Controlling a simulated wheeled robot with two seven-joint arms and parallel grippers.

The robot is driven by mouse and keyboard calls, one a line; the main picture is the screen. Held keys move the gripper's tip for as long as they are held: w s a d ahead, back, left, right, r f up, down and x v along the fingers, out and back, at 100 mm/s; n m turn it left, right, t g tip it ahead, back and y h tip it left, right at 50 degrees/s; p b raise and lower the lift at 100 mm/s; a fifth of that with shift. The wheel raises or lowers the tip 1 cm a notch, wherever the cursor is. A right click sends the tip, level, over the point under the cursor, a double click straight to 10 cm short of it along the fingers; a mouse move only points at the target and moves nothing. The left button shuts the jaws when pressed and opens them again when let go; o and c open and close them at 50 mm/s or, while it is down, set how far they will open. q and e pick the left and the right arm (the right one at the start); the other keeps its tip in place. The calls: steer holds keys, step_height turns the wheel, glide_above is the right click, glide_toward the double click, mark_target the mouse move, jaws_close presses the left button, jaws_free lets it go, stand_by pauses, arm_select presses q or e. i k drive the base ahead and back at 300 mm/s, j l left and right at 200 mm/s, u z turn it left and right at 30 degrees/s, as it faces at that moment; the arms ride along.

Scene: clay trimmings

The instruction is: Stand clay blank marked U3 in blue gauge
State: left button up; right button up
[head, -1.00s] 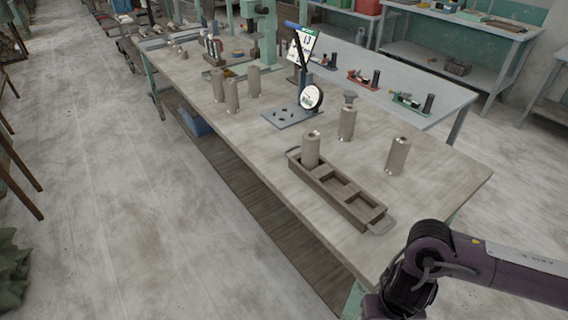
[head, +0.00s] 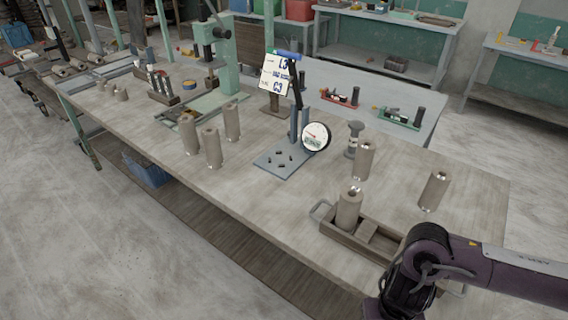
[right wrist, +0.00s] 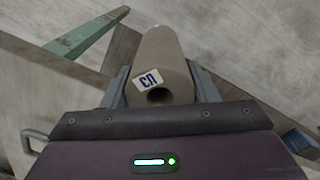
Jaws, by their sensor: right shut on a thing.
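A grey clay blank (right wrist: 160,58) is between the fingers of my right gripper (right wrist: 162,88) in the right wrist view. It has a hollow end and a white label with blue writing that reads as U3, turned over. The gripper is shut on it. In the head view my right arm comes in at lower right; its gripper and the held blank are out of frame. A gauge stand with a blue-grey base (head: 283,161), round dial (head: 315,136) and blue handle stands mid-table, with a white sign (head: 275,74) beside it. No blank stands on its base. My left gripper is not in view.
A wooden tray (head: 326,227) at the near edge holds one blank (head: 349,210). Two blanks (head: 364,161) (head: 434,191) stand behind it. A group of blanks (head: 213,148) stands left of the gauge. Smaller red (head: 340,99) and green (head: 398,119) fixtures sit on the back table.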

mark_target(280, 160)
steer(key=i+j+z, duration=0.15)
steer(key=j, duration=0.4)
steer(key=i+j+z, duration=0.15)
steer(key=j, duration=0.4)
steer(key=i+j+z, duration=0.15)
steer(key=j, duration=0.4)
steer(key=j+z, duration=0.15)
steer(key=j, duration=0.4)
steer(key=i, duration=0.05)
